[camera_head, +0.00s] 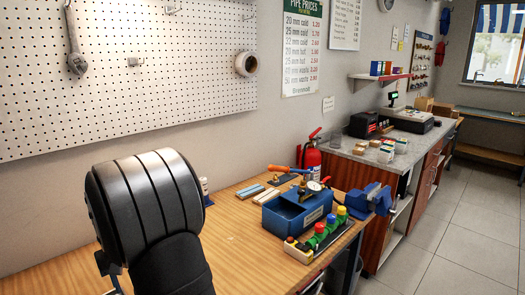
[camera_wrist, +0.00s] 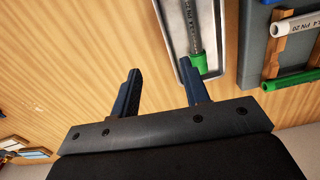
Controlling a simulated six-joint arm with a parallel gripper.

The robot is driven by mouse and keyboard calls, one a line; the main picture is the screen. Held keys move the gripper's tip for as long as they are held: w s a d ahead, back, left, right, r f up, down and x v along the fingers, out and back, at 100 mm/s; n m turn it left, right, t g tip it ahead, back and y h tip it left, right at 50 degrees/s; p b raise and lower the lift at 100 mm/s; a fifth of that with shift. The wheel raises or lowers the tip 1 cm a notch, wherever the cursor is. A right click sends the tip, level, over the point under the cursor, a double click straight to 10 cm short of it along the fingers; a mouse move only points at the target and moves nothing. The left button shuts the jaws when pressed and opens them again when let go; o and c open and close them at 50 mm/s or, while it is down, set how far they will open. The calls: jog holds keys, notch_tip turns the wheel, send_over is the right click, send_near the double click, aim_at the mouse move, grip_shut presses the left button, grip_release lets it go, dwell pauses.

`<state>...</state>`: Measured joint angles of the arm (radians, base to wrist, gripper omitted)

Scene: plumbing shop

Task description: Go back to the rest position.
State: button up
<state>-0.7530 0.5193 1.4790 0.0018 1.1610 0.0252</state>
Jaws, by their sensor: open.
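My gripper (camera_wrist: 160,68) shows in the wrist view with its two dark blue fingers spread apart. Only bare wooden tabletop and part of a tray edge show between and beyond them, and nothing is held. The metal tray (camera_wrist: 168,25) lies past the right fingertip. A grey pipe piece with a green end (camera_wrist: 199,64) lies in it. In the head view, my arm's dark, rounded link fills the left foreground, and my gripper is hidden or out of frame there.
The wooden bench (camera_head: 235,225) carries a blue pressure-test box (camera_head: 290,218), a row of coloured valves (camera_head: 318,235) and a blue vise (camera_head: 376,198). A red fire extinguisher (camera_head: 311,160) stands behind. A grey pipe rack (camera_wrist: 259,45) is right of the tray. The bench's middle left is mostly clear.

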jog(key=w+d+m, duration=0.1)
jog(key=w+d, duration=0.4)
jog(key=d, duration=0.3)
jog(key=w+d+f+m, duration=0.1)
jog(key=w+d, duration=0.4)
jog(key=d, duration=0.4)
jog(key=w+d+f+m, duration=0.1)
jog(key=w+d, duration=0.5)
jog(key=d, duration=0.3)
jog(key=shift+f+m, duration=0.25)
jog(key=shift+m, duration=0.15)
jog(key=shift+o, duration=0.5)
jog(key=shift+a, duration=0.1)
